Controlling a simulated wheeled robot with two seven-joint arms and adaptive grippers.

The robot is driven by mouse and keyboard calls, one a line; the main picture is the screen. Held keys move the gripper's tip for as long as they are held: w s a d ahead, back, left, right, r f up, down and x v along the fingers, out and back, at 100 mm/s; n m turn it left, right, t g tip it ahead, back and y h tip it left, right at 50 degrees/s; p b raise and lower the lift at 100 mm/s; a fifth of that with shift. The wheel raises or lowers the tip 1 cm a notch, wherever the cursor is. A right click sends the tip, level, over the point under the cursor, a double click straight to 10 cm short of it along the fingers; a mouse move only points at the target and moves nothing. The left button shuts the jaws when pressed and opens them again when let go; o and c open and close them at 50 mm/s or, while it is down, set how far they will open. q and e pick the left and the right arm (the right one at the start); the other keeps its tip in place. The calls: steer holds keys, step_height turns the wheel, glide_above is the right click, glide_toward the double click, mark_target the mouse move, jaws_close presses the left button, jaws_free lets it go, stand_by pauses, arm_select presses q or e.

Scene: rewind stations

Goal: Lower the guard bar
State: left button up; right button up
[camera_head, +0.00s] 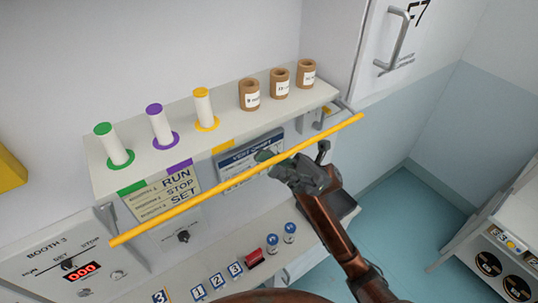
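The guard bar (190,205) is a long thin yellow rod. It runs slantwise in front of the booth, from lower left to upper right, below the shelf edge and across the front of the panels. A grey bracket stands near each end. My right gripper (293,154) is at the bar, right of its middle, with its dark fingers spread apart. It overlaps the bar in the picture; I cannot tell whether it touches it. Nothing shows held in it. My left gripper is not in view.
The shelf (217,140) above the bar carries white spools on coloured rings and several brown rolls (249,95). Below are a panel with a dark knob (183,236), numbered tags, a red cylinder (271,244) and blue-topped items. Open floor (400,220) lies at right.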

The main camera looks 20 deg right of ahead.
steer(key=shift+x, duration=0.85)
steer(key=shift+c, duration=0.3)
jaws_close()
